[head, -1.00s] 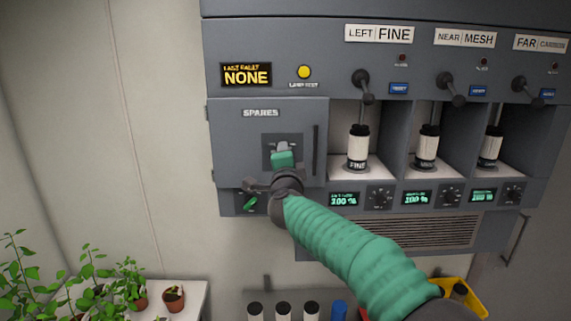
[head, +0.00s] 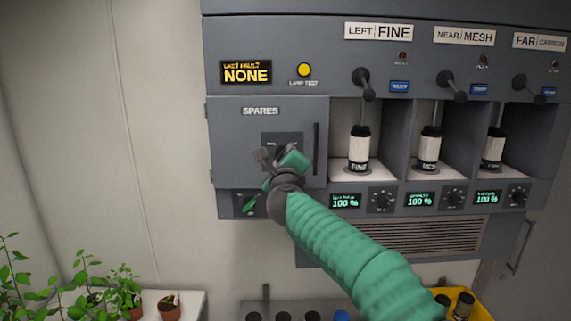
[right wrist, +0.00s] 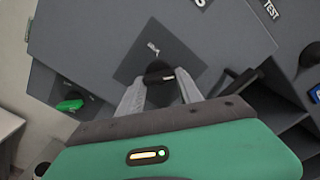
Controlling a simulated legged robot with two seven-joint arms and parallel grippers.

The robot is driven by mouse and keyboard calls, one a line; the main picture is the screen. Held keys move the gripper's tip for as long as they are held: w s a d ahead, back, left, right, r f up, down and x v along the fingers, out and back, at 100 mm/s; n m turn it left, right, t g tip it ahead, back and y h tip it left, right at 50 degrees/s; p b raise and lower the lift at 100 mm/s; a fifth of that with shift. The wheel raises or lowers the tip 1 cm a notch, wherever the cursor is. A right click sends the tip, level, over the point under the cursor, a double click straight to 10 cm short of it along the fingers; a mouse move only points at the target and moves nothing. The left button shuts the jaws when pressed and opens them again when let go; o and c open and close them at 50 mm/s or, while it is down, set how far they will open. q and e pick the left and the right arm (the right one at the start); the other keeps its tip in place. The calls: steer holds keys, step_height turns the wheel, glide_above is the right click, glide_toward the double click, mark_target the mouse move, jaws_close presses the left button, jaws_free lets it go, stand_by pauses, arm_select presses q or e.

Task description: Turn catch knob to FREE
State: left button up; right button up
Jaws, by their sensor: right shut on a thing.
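The catch knob (right wrist: 160,74) is a small dark knob on a dark square plate (right wrist: 150,50) on the grey SPARES door. In the right wrist view it sits between the fingertips of my right gripper (right wrist: 158,82), which is shut on it. In the head view the right gripper (head: 280,157) is at the plate (head: 284,138) on the SPARES door (head: 235,150), and it hides most of the knob. The knob's markings are too small to read. My left gripper does not show.
A vertical door handle (head: 316,148) is right of the plate. A green knob (head: 250,204) is below the door. Three open bays with FINE (head: 358,150) and other cartridges are to the right. Potted plants (head: 168,306) and a yellow bin (head: 478,304) stand below.

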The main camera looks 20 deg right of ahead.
steer(key=shift+a+f+m, duration=0.1)
steer(key=shift+f+m, duration=0.3)
steer(key=shift+m, duration=0.1)
steer(key=shift+r, duration=0.1)
steer(key=o, duration=1.2)
steer(key=shift+w, duration=0.1)
steer(key=shift+c, duration=0.2)
steer(key=shift+o, duration=1)
steer(key=shift+w+r, duration=0.1)
steer(key=shift+w, duration=0.05)
steer(key=b+v, duration=0.6)
steer(key=v, duration=1)
steer(key=shift+s+a, duration=0.25)
steer(key=shift+s, duration=0.1)
